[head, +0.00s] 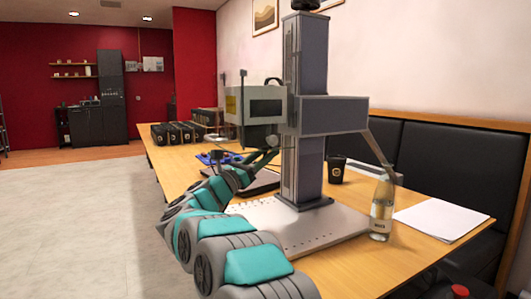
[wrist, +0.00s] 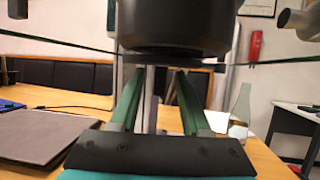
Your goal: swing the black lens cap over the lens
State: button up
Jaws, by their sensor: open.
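The black lens (wrist: 176,25) is a thick cylinder at the top centre of the wrist view, just above and beyond my fingertips. A thin dark disc edge, which looks like the lens cap (wrist: 180,66), shows under it. I cannot tell how fully it covers the lens. My gripper (wrist: 158,75) is open, its two green fingers apart with nothing seen between them. In the head view my gripper (head: 268,152) is under the marker's head (head: 262,104), where arm and machine hide the lens and cap.
The marker's column (head: 305,110) stands on a pale base plate (head: 290,228) on the wooden table (head: 375,262). A bottle (head: 382,208), a black cup (head: 337,170) and white paper (head: 440,218) are on the right. A dark flat slab (wrist: 45,135) lies at left in the wrist view.

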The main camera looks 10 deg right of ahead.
grip_shut()
dwell(0.4)
dwell(1.1)
